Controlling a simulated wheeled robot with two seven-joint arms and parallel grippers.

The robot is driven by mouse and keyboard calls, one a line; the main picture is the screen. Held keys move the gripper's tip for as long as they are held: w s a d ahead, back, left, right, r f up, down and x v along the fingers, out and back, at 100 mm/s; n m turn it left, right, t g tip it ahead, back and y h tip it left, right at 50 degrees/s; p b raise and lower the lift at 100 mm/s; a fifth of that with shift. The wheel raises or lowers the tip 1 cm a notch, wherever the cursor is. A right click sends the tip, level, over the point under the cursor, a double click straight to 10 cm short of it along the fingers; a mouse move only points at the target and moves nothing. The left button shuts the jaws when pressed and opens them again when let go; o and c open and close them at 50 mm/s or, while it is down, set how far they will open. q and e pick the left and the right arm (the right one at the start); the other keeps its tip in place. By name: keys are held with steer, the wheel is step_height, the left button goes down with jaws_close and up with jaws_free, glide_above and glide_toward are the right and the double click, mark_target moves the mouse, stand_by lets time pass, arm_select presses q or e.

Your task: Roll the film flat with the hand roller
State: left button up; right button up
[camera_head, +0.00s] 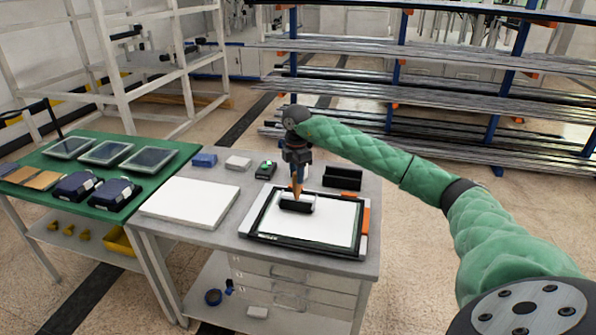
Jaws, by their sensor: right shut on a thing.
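My right gripper (297,174) points down over the framed panel and is shut on the hand roller (296,205). The roller has a tan handle and a dark cylinder, and the cylinder appears to rest on the left-middle part of the white film surface (325,222). I cannot tell whether the roller presses on it. The film lies inside a black-framed panel (303,249) on the grey workbench. My left gripper is not in view.
A white board (190,202) lies left of the panel. A black holder (342,178), a small green-lit device (266,169), a grey block (238,162) and a blue block (204,159) stand behind. A green table (125,171) with tablets adjoins at left.

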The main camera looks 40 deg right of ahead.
steer(key=s+a+p, duration=0.1)
steer(key=s+a, duration=0.4)
steer(key=a, duration=0.1)
steer(key=shift+s+a, duration=0.3)
steer(key=shift+s, duration=0.05)
stand_by(1.1)
steer(key=shift+r, duration=0.1)
step_height(320, 180, up, 5)
steer(key=shift+p, duration=1.05)
